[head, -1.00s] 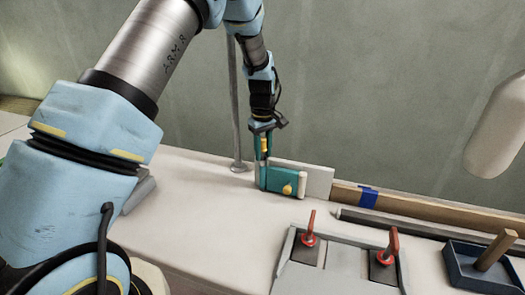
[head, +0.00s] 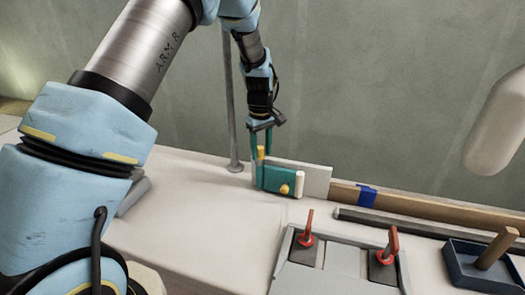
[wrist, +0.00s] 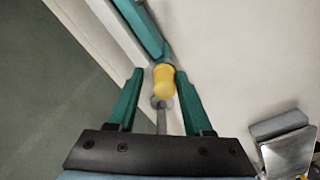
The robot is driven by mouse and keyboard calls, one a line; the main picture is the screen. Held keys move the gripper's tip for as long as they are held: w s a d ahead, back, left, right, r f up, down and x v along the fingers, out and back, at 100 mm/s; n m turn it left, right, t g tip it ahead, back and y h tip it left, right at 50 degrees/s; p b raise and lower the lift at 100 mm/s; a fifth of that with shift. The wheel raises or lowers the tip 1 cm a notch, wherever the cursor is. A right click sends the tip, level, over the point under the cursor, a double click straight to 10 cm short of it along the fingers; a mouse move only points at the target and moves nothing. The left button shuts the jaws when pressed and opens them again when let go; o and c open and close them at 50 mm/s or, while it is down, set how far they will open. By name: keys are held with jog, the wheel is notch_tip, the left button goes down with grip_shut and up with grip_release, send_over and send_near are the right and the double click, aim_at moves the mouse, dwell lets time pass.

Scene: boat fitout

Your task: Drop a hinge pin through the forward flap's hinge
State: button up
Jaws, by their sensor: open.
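The teal flap (head: 277,179) stands upright against a pale board, with a yellow knob (head: 284,189) on its face. A yellow-headed hinge pin (head: 260,153) stands upright at the flap's left edge, at the hinge. Its head sticks up above the flap; its lower part is hidden. My gripper (head: 261,151) points down over the pin, with its teal fingers apart.
A grey post (head: 230,110) rises just left of the hinge. A blue-taped wooden strip (head: 430,205) runs right. A grey fixture with red-handled clamps (head: 306,228) and a dark blue tray (head: 452,270) holding a wooden piece stand in front.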

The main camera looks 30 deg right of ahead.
notch_tip(320, 180, up, 11)
jog(key=shift+s+a+f+b, duration=0.1)
jog(key=shift+a+b, duration=0.05)
jog(key=shift+b, duration=0.7)
jog(key=a+m, duration=0.1)
jog(key=a, duration=2.1)
jog(key=s+a+f+m, duration=0.1)
jog(key=s+a, duration=0.4)
jog(key=a, duration=0.2)
jog(key=s+a+f+m+t, duration=0.1)
jog(key=s+a, duration=0.4)
jog(key=a, duration=0.3)
jog(key=shift+s+f, duration=0.35)
